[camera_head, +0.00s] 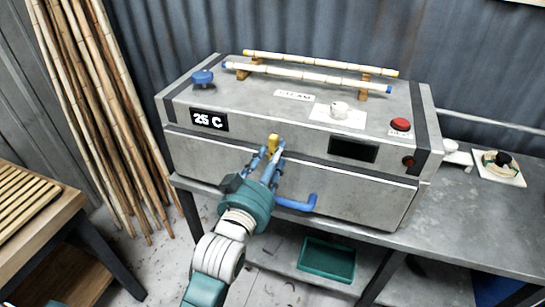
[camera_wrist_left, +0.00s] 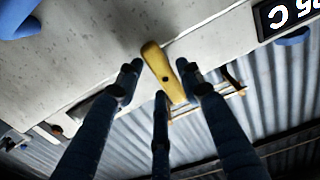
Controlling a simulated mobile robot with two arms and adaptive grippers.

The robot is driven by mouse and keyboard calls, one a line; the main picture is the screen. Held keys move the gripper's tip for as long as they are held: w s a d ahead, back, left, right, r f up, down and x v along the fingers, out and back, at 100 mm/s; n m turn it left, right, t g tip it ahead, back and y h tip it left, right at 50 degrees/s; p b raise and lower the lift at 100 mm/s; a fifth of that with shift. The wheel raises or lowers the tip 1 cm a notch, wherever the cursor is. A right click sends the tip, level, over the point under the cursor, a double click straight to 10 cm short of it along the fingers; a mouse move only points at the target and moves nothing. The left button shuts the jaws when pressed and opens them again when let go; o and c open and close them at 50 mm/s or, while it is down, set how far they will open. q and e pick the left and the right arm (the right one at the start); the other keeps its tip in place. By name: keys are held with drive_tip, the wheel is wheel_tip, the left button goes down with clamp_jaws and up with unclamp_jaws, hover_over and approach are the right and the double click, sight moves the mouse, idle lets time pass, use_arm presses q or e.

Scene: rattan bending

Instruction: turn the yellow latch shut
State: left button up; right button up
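The yellow latch (camera_head: 273,142) is on the front of the grey steam box (camera_head: 232,156), at the seam between lid and body, and looks roughly upright in the head view. My left gripper (camera_head: 270,156) is right in front of it. In the left wrist view the latch (camera_wrist_left: 160,70) lies between the spread dark fingertips of my left gripper (camera_wrist_left: 162,78), with small gaps seeming to show on both sides. Whether any finger touches it I cannot tell. A blue bent handle (camera_head: 302,203) is on the box front, right of my gripper. My right gripper is not in view.
A teal tray (camera_head: 327,260) sits below. Tall canes (camera_head: 100,110) lean at left.

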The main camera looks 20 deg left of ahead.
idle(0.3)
use_arm(q)
drive_tip(key=s, duration=1.2)
drive_tip(key=shift+a, duration=0.25)
